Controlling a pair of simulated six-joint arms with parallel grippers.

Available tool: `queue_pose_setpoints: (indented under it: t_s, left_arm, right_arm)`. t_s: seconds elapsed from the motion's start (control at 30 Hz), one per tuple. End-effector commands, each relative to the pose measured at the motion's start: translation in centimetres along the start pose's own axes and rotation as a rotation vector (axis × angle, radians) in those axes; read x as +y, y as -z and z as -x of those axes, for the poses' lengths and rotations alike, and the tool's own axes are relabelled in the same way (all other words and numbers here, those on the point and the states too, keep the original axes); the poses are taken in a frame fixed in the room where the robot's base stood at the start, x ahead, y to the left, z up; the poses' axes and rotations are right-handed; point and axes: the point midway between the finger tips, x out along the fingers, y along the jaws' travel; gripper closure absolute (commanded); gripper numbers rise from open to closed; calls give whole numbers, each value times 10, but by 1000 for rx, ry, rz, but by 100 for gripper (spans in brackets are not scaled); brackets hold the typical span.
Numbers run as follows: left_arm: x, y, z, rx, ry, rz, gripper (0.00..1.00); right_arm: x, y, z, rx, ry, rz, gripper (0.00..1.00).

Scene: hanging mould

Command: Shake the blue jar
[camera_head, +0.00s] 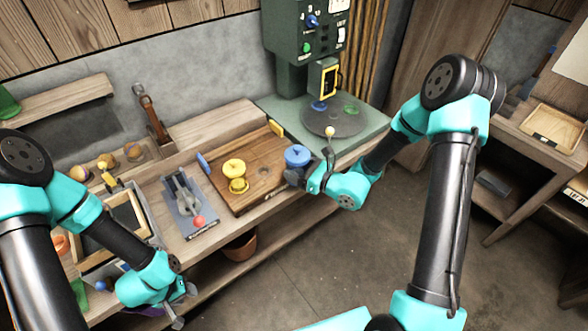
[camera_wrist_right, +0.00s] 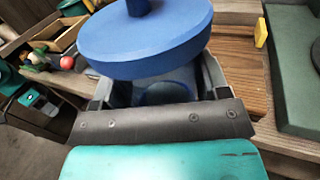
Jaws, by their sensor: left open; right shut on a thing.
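The blue jar (camera_head: 297,155) has a round lid with a knob and is at the right end of the wooden board (camera_head: 252,190). My right gripper (camera_head: 298,175) is shut on the blue jar. In the right wrist view the blue jar (camera_wrist_right: 146,40) fills the space between the fingers, its wide lid above them and its lower body partly hidden. Whether the jar touches the board or is lifted I cannot tell. My left gripper (camera_head: 184,303) is open and empty, low at the front left, apart from the jar.
A yellow jar (camera_head: 235,168) stands on the board, left of the blue jar. A green machine with a round plate (camera_head: 335,118) stands behind. A grey lever fixture with a red ball (camera_head: 199,221) is to the left. The floor in front is clear.

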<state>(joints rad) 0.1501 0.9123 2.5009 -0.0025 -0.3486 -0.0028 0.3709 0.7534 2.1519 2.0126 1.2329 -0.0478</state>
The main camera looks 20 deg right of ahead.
Motion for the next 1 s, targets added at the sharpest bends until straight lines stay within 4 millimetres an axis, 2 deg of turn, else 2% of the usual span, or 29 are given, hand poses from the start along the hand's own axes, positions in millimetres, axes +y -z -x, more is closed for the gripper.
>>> queue_pose_setpoints:
  t_s: [0.2,0.57,0.67,1.0]
  left_arm:
    - [0,0,0,0,0,0,57]
    - [0,0,0,0,0,0,57]
    - [0,0,0,0,0,0,57]
    - [0,0,0,0,0,0,57]
  right_arm:
    - [3,-13,9,-1,1,0,67]
    - [4,-16,10,-1,0,1,67]
    - [4,-25,9,-2,0,2,67]
    - [4,-78,9,-2,0,4,67]
